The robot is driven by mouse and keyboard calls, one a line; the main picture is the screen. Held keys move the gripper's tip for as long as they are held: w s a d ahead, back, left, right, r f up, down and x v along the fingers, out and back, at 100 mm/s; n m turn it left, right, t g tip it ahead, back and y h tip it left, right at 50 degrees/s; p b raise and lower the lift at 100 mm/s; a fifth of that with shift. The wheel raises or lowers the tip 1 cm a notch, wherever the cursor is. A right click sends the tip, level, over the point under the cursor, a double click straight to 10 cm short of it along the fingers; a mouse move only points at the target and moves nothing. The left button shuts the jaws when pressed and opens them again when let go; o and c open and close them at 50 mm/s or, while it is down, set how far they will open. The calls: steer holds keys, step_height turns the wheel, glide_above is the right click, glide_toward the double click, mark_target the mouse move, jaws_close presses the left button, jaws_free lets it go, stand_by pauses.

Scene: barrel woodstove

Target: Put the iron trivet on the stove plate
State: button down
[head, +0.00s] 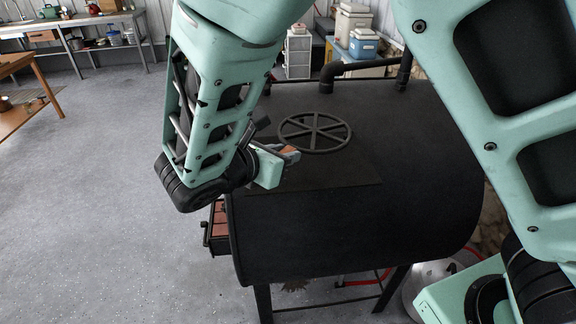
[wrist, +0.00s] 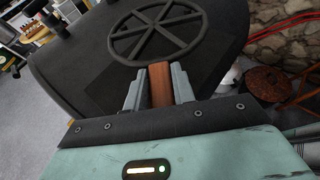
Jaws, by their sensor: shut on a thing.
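The iron trivet (head: 315,133) is a dark ring with spokes and a wooden handle. In the head view it lies level over the stove plate (head: 335,178), the flat dark top of the barrel stove. I cannot tell whether it touches the plate or hangs just above it. My gripper (head: 287,154) is at the plate's left side, shut on the brown handle. In the wrist view, the handle (wrist: 160,86) sits between the two grey fingers, and the spoked ring (wrist: 160,30) extends ahead over the plate. My arm hides part of the stove's left side.
A black stovepipe (head: 350,70) rises behind the plate. Coolers (head: 350,22) stand at the back. A workbench (head: 75,22) is at the far left and a wooden table (head: 28,75) at the left. A rusty round lid (wrist: 268,83) shows at right. Floor left of the stove is clear.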

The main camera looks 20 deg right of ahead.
mark_target(284, 186)
steer(key=shift+f+p, duration=0.65)
steer(key=shift+f, duration=2.15)
steer(key=shift+f, duration=0.15)
steer(key=c, duration=1.2)
jaws_free()
steer(key=shift+o, duration=0.2)
